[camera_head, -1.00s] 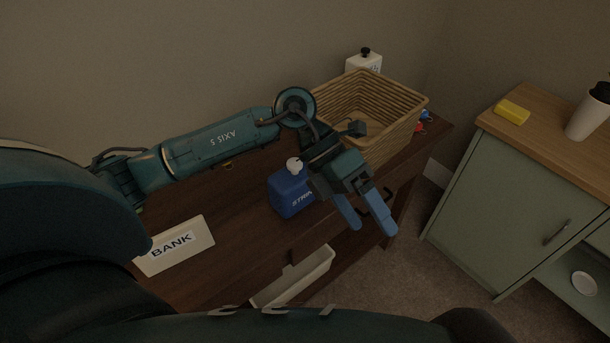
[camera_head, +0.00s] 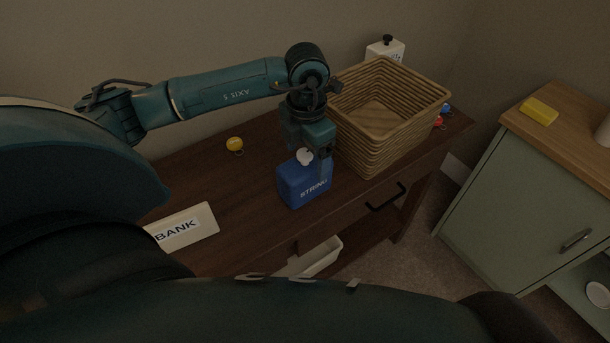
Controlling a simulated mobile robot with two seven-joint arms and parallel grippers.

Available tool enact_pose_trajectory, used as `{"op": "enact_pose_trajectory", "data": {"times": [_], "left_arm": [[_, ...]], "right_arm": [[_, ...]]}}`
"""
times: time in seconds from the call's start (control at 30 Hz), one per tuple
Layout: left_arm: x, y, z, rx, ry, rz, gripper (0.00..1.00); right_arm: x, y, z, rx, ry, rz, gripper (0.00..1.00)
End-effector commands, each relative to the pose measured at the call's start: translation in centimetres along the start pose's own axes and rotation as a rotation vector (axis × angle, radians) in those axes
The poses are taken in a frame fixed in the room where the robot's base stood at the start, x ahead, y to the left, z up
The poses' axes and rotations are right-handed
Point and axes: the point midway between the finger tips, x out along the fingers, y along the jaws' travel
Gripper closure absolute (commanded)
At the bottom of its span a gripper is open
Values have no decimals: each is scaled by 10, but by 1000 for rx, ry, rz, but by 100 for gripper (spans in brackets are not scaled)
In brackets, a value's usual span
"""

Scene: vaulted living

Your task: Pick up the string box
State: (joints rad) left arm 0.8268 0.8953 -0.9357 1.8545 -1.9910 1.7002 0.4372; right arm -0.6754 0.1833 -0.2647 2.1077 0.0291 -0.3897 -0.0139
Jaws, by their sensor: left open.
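The string box (camera_head: 306,188) is a blue box with white lettering and a white knob on top. It stands upright on the dark wooden table, left of the wicker basket. My left gripper (camera_head: 322,165) points down over the right part of the box, with its fingers open and overlapping the box's upper right in the view. I cannot tell whether the fingers touch it. My right gripper is not in view.
The wicker basket (camera_head: 375,143) stands close on the right. A white bottle (camera_head: 386,50) is behind the basket. A green cabinet (camera_head: 520,190) stands at the right.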

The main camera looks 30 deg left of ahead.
Motion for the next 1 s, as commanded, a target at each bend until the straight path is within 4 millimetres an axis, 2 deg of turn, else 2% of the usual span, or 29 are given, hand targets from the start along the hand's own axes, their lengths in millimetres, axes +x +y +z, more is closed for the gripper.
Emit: {"op": "enact_pose_trajectory", "data": {"times": [0.3,0.6,1.0], "left_arm": [[44,1,-3,0,3,-1,15],[49,1,-2,1,0,-1,15],[49,2,-2,0,0,-1,48]], "right_arm": [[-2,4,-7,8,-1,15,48],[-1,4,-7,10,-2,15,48],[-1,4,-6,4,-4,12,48]]}}
